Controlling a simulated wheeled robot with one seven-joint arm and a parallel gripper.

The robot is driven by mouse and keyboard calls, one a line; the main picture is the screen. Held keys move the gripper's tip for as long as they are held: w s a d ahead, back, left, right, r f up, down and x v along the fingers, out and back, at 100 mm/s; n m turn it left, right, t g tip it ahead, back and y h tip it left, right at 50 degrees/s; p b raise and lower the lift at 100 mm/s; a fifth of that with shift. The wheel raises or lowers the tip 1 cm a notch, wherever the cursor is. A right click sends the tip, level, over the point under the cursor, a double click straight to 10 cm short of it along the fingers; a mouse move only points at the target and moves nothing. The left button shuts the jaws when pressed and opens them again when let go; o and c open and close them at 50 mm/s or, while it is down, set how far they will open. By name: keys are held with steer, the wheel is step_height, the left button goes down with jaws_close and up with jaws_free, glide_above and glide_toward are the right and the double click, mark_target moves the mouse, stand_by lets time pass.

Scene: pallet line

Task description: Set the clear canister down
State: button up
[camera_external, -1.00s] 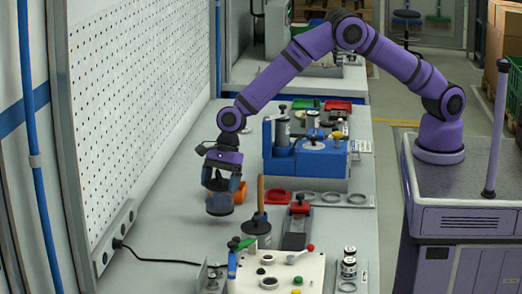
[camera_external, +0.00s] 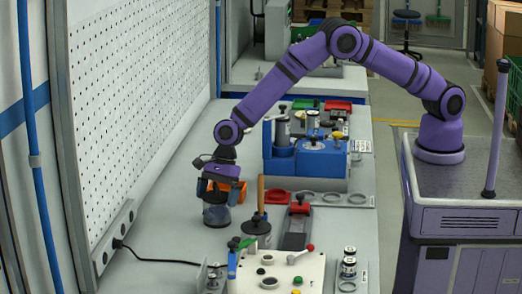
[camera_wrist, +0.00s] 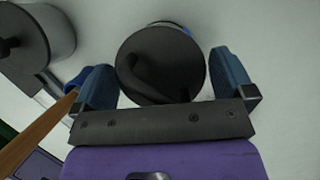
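The clear canister (camera_external: 216,214) has a dark lid and stands upright on the grey bench in the external view. Its round dark lid (camera_wrist: 158,62) lies between the blue fingers in the wrist view. My gripper (camera_external: 221,190) points down over the canister, one finger on each side. The fingers (camera_wrist: 163,80) look spread wider than the canister, with only a narrow space beside the lid. The canister's lower body is hidden under the lid in the wrist view.
A dark-lidded pot (camera_external: 256,232) and a wooden handle (camera_external: 261,192) stand close to the right. An orange object (camera_external: 237,192) is just behind the gripper. A perforated wall (camera_external: 135,100) rises at left. The bench front left holds a black cable (camera_external: 160,260).

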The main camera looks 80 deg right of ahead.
steer(key=v, duration=1.2)
steer(key=shift+r, duration=0.15)
steer(key=s+d+r+n+t, duration=0.1)
steer(key=s+d+r+n, duration=0.4)
steer(key=s+d+r, duration=0.6)
steer(key=s+d+r+n+t, duration=0.1)
steer(key=s+d+r+n, duration=0.65)
steer(key=r, duration=0.65)
steer(key=s+d+n+h, duration=0.1)
steer(key=s+d+n, duration=0.2)
steer(key=s, duration=0.6)
steer(key=s+d+n+t+h, duration=0.1)
steer(key=s+d+n, duration=0.2)
steer(key=s+d, duration=0.4)
steer(key=s+d+n+h, duration=0.2)
steer(key=s+d+n, duration=0.2)
steer(key=s, duration=0.8)
steer(key=shift+s+d+r, duration=0.2)
steer(key=shift+d+r, duration=0.05)
steer(key=shift+d, duration=0.2)
